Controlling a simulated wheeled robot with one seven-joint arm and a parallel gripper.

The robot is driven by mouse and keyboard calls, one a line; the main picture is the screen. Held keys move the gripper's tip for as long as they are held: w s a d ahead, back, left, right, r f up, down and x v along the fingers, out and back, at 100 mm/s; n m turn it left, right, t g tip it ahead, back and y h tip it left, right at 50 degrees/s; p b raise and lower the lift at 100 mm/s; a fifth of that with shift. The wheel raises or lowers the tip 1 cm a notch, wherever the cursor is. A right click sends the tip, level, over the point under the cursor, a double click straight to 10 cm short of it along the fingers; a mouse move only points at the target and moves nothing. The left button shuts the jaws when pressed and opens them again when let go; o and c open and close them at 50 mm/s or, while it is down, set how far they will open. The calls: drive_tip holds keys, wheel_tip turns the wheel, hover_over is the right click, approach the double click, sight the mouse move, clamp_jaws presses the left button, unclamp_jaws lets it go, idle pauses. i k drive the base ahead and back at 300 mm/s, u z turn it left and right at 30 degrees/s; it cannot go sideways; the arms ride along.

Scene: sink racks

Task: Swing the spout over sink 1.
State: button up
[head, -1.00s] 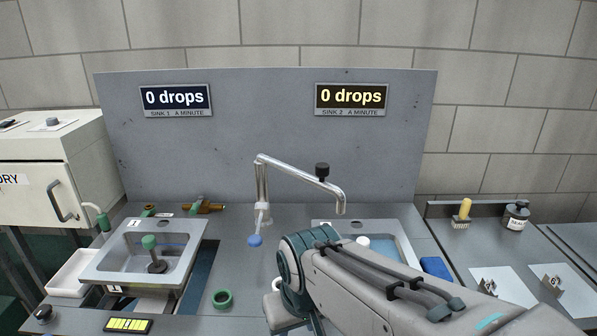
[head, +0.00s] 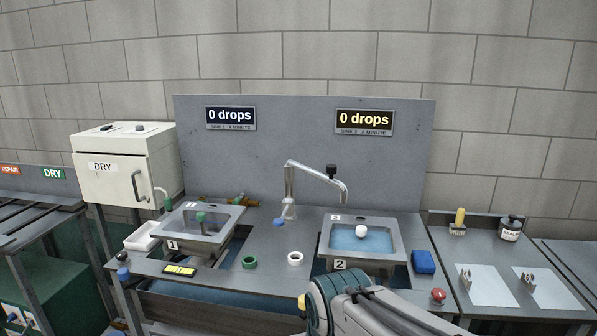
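The chrome spout (head: 318,172) rises from the bench between the two sinks and reaches to the right, its tip over the near-left part of the back edge of sink 2. A black knob (head: 331,170) sits near its outer end. Sink 1 (head: 178,238), on the left, has a green-topped plug standing in it. Sink 2 (head: 340,254), on the right, holds blue water and a white ball. My arm shows at the bottom, low and in front of sink 2. My gripper's fingers are not visible, and nothing of mine touches the spout.
A green ring (head: 249,262) and a white ring (head: 295,258) lie on the bench front. A blue sponge (head: 423,261) and a red button (head: 438,296) are right of sink 2. A DRY cabinet (head: 120,165) stands left.

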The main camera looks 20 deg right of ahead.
sight(331, 169)
drive_tip(key=u, duration=0.7)
drive_tip(key=i, duration=0.7)
drive_tip(key=z, duration=1.55)
drive_tip(key=i, duration=0.5)
